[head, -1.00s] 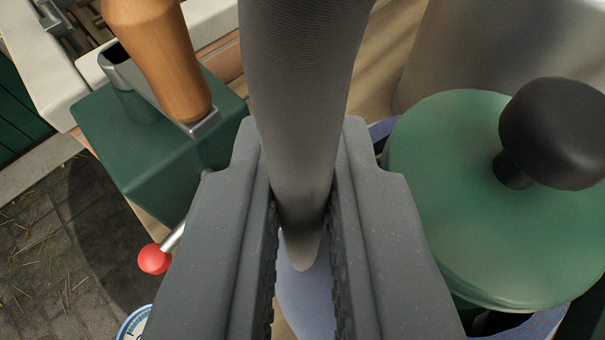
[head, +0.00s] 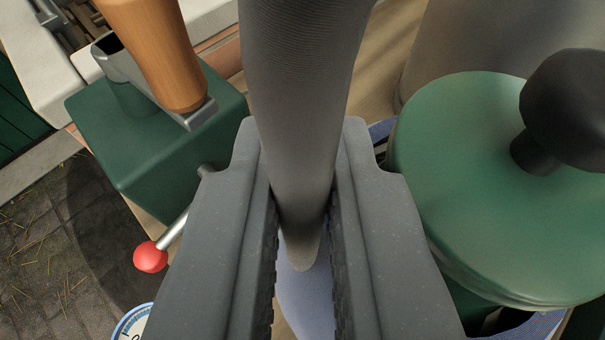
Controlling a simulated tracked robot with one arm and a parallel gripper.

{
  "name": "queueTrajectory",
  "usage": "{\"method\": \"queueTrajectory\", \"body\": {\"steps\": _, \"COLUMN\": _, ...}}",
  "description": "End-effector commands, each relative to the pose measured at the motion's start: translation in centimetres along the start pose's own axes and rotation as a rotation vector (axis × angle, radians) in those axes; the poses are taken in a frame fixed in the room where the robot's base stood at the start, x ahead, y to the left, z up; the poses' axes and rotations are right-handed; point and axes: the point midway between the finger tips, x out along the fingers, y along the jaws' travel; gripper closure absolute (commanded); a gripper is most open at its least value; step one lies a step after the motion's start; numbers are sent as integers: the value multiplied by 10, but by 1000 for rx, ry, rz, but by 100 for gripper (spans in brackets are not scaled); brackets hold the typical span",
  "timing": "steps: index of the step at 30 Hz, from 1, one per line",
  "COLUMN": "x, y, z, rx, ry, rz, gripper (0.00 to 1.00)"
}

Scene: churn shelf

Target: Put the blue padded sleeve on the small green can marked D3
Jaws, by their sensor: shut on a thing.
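My gripper (head: 302,235) is in the middle, its ribbed jaws shut on a dark grey, finely ribbed, tapering piece (head: 300,90). Pale blue material (head: 300,300) shows below its tip between the jaws; I cannot tell whether the two are joined. On the right stands a green can with a green lid (head: 460,190) and a black knob (head: 570,110). Blue woven material, likely the padded sleeve (head: 535,328), shows past the lid's lower edge and at its upper left. How far it surrounds the can is hidden. No D3 mark shows.
A dark green box (head: 155,150) with a wooden handle (head: 155,50) and a red-knobbed lever (head: 150,257) stands close on the left. A dial (head: 132,325) is at the lower left. A large metal vessel (head: 470,40) stands behind the can. Paving (head: 50,260) lies far below left.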

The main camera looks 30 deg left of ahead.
Motion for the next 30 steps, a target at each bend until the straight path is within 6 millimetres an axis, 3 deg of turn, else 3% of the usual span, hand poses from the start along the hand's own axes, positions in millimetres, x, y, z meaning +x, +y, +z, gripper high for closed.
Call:
{"method": "queueTrajectory", "body": {"steps": 1, "x": 0, "y": 0, "z": 0, "rx": 0, "ry": 1, "rz": 0, "gripper": 100}}
{"method": "queueTrajectory", "body": {"steps": 3, "x": 0, "y": 0, "z": 0, "rx": 0, "ry": 1, "rz": 0, "gripper": 76}}
{"method": "queueTrajectory", "body": {"steps": 5, "x": 0, "y": 0, "z": 0, "rx": 0, "ry": 1, "rz": 0, "gripper": 64}}
{"method": "queueTrajectory", "body": {"steps": 17, "x": -4, "y": 0, "z": 0, "rx": 0, "ry": 0, "rz": 0, "gripper": 64}}
{"method": "queueTrajectory", "body": {"steps": 30, "x": -57, "y": 0, "z": 1, "rx": 0, "ry": 0, "rz": 0, "gripper": 64}}
